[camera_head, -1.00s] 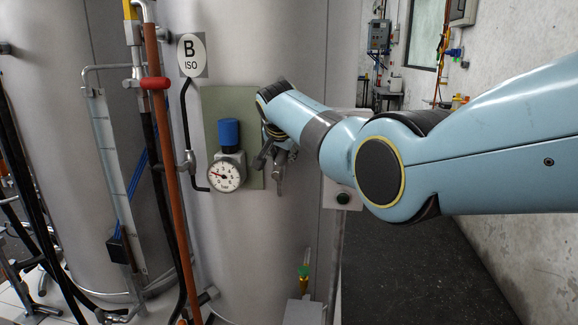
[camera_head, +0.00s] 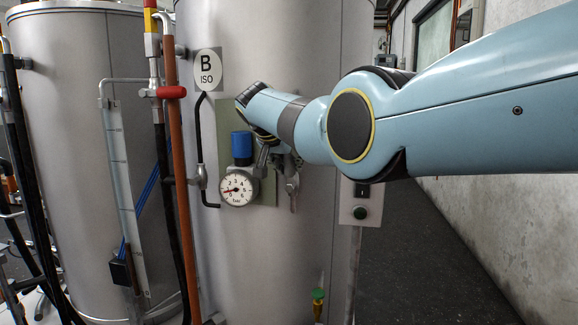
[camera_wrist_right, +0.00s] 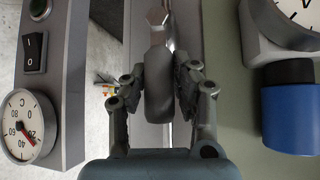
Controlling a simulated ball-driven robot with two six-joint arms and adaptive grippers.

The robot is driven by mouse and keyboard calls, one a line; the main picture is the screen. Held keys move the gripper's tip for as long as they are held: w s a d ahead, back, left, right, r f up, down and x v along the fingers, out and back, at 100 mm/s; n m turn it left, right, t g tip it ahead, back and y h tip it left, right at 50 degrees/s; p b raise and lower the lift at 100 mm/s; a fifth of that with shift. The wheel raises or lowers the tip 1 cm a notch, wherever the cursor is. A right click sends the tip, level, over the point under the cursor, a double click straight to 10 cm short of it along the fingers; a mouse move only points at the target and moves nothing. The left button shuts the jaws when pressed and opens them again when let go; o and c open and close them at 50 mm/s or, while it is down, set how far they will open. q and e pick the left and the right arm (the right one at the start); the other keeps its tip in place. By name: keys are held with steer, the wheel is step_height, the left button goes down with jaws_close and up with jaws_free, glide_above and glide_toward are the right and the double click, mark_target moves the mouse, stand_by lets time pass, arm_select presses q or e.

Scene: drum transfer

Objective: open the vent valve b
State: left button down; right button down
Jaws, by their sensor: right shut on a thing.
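The vent valve on tank B shows beside the gauge in the head view; its grey body (camera_head: 292,190) hangs below my right gripper (camera_head: 273,157). In the right wrist view, the rounded grey valve handle (camera_wrist_right: 158,88) sits between the two fingers of my right gripper (camera_wrist_right: 167,92). The fingers are shut on the handle. In the head view my wrist hides most of the handle, so its exact angle is hard to read there. My left gripper is in neither view.
A blue-capped regulator (camera_head: 242,146) and a round pressure gauge (camera_head: 238,190) sit close to the left of the gripper. The B ISO sign (camera_head: 208,69) is above. A switch box (camera_head: 361,204) stands at right. A red-handled pipe (camera_head: 172,92) runs at left.

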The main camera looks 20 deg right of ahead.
steer(key=c, duration=1)
jaws_free()
steer(key=shift+a+r, duration=0.1)
steer(key=v, duration=1.1)
steer(key=shift+s+a+r, duration=0.15)
steer(key=shift+s+r, duration=0.05)
steer(key=shift+s, duration=0.1)
